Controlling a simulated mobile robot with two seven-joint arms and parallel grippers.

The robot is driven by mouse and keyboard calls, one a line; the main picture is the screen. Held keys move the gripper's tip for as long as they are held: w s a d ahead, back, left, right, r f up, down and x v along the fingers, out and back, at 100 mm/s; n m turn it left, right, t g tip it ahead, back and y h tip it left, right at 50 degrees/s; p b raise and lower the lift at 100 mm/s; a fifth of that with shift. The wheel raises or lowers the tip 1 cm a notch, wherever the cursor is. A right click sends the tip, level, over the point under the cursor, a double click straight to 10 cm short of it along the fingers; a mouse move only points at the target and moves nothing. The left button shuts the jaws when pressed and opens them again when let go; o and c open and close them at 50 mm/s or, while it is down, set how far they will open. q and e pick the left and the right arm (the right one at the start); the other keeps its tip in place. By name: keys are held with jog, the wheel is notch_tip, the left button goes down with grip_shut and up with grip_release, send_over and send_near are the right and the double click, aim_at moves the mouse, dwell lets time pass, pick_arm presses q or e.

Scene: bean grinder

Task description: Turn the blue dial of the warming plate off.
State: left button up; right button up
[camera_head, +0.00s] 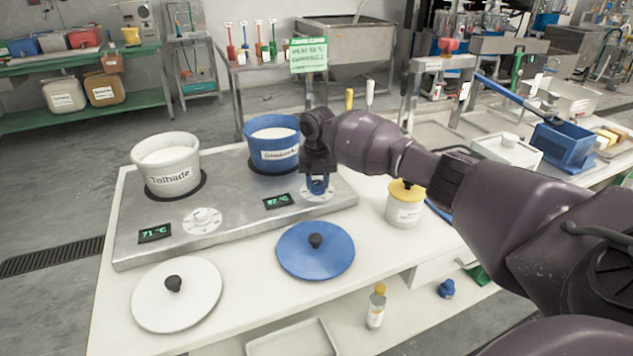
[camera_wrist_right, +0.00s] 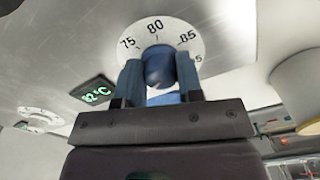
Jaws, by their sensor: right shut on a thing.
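The warming plate (camera_head: 234,215) is a metal slab on the white table. Its blue dial (camera_wrist_right: 158,68) sits on a white scale disc marked 75, 80 and 85. My right gripper (camera_head: 318,186) reaches down to it, and its blue fingers are shut on the dial, one on each side, in the right wrist view (camera_wrist_right: 160,82). The display (camera_head: 278,201) beside the dial glows green and reads about 82 °C. The blue pot (camera_head: 272,155) stands behind the dial. My left gripper is not in view.
A white pot (camera_head: 168,178) stands on the plate's left side, with a white dial (camera_head: 202,221) and a 71 °C display (camera_head: 155,233). A blue lid (camera_head: 315,262) and a white lid (camera_head: 176,308) lie in front. A yellow-capped jar (camera_head: 404,212) stands close right of my gripper.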

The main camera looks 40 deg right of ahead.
jog(key=shift+n, duration=0.6)
jog(key=shift+a, duration=0.1)
jog(key=o, duration=0.9)
jog(key=shift+r, duration=0.1)
